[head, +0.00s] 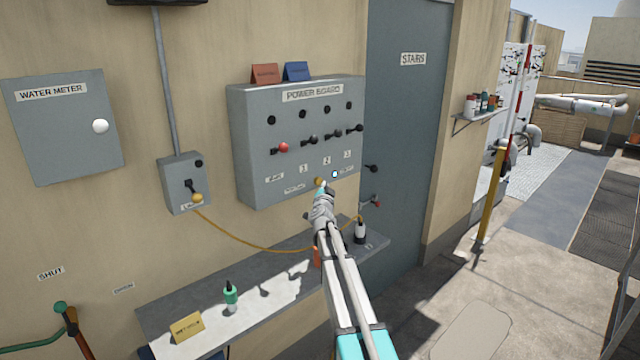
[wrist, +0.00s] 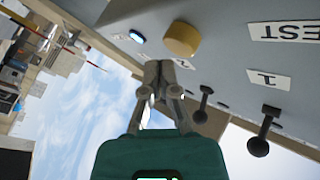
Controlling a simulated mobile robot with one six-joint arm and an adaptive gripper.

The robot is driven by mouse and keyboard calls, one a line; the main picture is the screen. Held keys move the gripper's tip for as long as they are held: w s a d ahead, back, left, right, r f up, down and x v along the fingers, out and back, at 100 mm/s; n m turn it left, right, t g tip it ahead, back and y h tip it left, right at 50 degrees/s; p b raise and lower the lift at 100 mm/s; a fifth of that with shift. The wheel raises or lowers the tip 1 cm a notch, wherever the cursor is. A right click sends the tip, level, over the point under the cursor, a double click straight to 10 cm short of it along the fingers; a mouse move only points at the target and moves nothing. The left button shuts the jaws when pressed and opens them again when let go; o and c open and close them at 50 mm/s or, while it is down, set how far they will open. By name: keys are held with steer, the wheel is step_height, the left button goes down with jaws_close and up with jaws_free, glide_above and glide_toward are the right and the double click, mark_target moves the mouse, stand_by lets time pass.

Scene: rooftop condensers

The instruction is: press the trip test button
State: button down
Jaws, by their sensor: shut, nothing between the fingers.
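The grey power board (head: 255,150) hangs on the wall in the middle of the head view. On its lower face is a round yellow button (head: 318,181), with a lit blue-white lamp (head: 335,174) to its right. In the wrist view the yellow button (wrist: 183,39) stands out from the panel, near a label (wrist: 287,32) ending in "EST". My gripper (head: 322,190) is shut and empty, close to the button. In the wrist view its fingertips (wrist: 165,66) appear just below the button; I cannot tell whether they touch it.
Black levers (wrist: 203,104), one with a red knob (head: 283,147), stick out of the board. A yellow cable (head: 250,243) hangs from the small switch box (head: 183,178).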

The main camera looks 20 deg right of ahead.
steer(key=shift+s, duration=0.1)
steer(key=shift+s+d, duration=0.3)
steer(key=shift+s, duration=0.45)
steer(key=shift+s+d, duration=0.25)
steer(key=shift+s, duration=0.5)
steer(key=shift+s+d, duration=0.3)
steer(key=shift+s, duration=0.45)
steer(key=s+a+f+n+g+y, duration=0.3)
steer(key=s+a+f+n+y, duration=0.25)
steer(key=a, duration=0.55)
steer(key=s+a+f+n+g+y, duration=0.3)
steer(key=s+a+f+n+y, duration=0.25)
steer(key=a, duration=0.55)
steer(key=s+a+f+g+h, duration=0.1)
steer(key=s+f+g, duration=0.4)
steer(key=s, duration=0.9)
steer(key=s+a+f+n+g+h, duration=0.1)
steer(key=s+a+f+g, duration=0.3)
steer(key=s, duration=1)
steer(key=f+g, duration=0.1)
steer(key=g, duration=0.1)
steer(key=shift+s+a+f+g+h, duration=0.15)
steer(key=shift+s+a+g+h, duration=0.15)
steer(key=shift+g+h, duration=0.1)
steer(key=shift+w, duration=0.15)
